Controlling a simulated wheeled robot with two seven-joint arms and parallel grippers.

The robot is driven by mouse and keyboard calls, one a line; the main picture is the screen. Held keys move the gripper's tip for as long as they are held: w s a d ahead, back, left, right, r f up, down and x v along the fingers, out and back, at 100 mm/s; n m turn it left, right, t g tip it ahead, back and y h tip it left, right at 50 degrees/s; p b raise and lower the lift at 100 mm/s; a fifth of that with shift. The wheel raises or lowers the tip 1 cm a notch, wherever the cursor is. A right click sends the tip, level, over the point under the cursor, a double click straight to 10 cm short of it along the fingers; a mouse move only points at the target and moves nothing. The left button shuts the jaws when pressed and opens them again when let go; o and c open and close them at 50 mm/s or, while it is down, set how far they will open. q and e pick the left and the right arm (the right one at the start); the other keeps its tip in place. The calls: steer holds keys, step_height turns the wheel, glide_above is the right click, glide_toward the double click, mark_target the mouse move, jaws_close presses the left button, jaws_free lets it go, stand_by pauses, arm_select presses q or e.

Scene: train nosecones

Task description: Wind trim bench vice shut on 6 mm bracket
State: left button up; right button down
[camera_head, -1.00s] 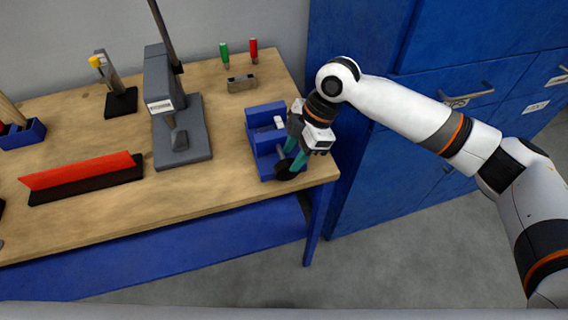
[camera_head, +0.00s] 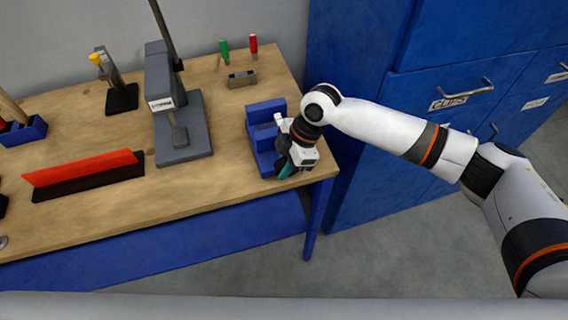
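The blue bench vice (camera_head: 262,138) stands at the right end of the wooden bench. My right gripper (camera_head: 287,172) is at the front right of the vice, at the spot where its dark handle sat. The gripper body hides most of the handle and the fingertips, so I cannot tell whether the fingers are closed on it. A small pale piece (camera_head: 279,120) shows at the vice jaws, partly behind the gripper; I cannot tell whether it is the bracket. My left gripper is not in view.
A grey arbor press (camera_head: 183,130) stands left of the vice. A red bar on a black base (camera_head: 85,172) lies at the front left. A small metal block (camera_head: 242,79) and green (camera_head: 224,52) and red (camera_head: 253,45) tools are at the back. Blue cabinets (camera_head: 450,60) stand to the right.

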steer(key=shift+y, duration=0.3)
steer(key=shift+d+g+y+b, duration=0.1)
steer(key=shift+g+y+b, duration=0.2)
steer(key=shift+y+b, duration=0.25)
steer(key=shift+f+y+b, duration=0.15)
steer(key=shift+y+b, duration=0.5)
steer(key=shift+b, duration=0.1)
steer(key=g+y+b, duration=0.1)
steer(key=y+b, duration=0.1)
steer(key=b, duration=0.1)
steer(key=shift+d+y+b, duration=0.1)
steer(key=shift+y+b, duration=0.2)
steer(key=shift+b, duration=0.1)
steer(key=shift+w+r+g+y+b, duration=0.1)
steer(key=shift+r+g+y+b, duration=0.25)
steer(key=shift+y+b, duration=0.4)
steer(key=c, duration=1.3)
jaws_free()
steer(key=shift+d, duration=0.1)
